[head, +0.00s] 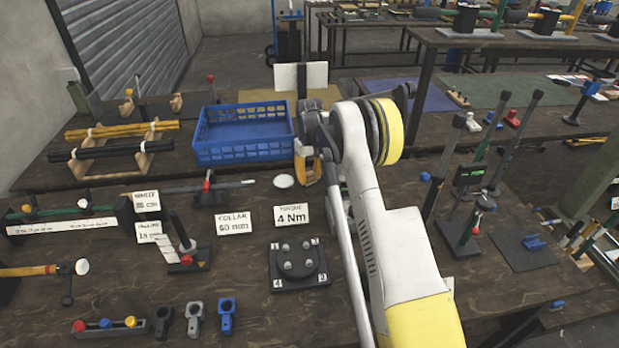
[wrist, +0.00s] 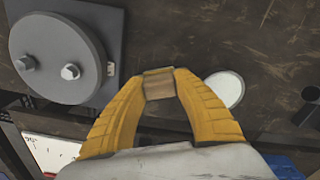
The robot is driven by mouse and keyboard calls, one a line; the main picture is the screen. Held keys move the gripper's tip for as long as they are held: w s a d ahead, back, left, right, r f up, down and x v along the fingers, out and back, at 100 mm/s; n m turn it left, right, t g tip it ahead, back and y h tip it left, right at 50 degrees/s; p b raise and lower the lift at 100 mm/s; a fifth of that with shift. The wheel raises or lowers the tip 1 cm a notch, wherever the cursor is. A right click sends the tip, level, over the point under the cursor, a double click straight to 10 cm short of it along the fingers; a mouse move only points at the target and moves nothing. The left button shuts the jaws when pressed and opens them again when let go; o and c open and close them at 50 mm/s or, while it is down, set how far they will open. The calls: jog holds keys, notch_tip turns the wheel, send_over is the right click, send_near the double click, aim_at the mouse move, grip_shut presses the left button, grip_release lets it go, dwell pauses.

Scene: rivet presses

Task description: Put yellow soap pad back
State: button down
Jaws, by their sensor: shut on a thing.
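My gripper (wrist: 158,82) has yellow fingers closed on a small tan block (wrist: 158,86), which I take for the yellow soap pad; it looks more brown than yellow. In the head view my gripper (head: 305,172) points down over the bench, just right of a round white dish (head: 284,181); the pad cannot be made out there. The dish also shows in the wrist view (wrist: 226,90), to the right of the fingertips, with nothing visible on it. I cannot tell how high the pad is above the bench.
A blue crate (head: 245,152) stands behind the dish. Signs reading "COLLAR 60 mm" (head: 233,223) and "TORQUE 4 Nm" (head: 292,216) stand in front of it. A dark bolted fixture (head: 299,266) sits nearer, left of the fingers in the wrist view (wrist: 62,60). Black and yellow rods lie on racks at left.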

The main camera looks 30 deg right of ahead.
jog(key=shift+f, duration=0.2)
jog(key=c, duration=1.1)
grip_release()
jog(key=shift+o, duration=0.2)
jog(key=shift+r, duration=0.1)
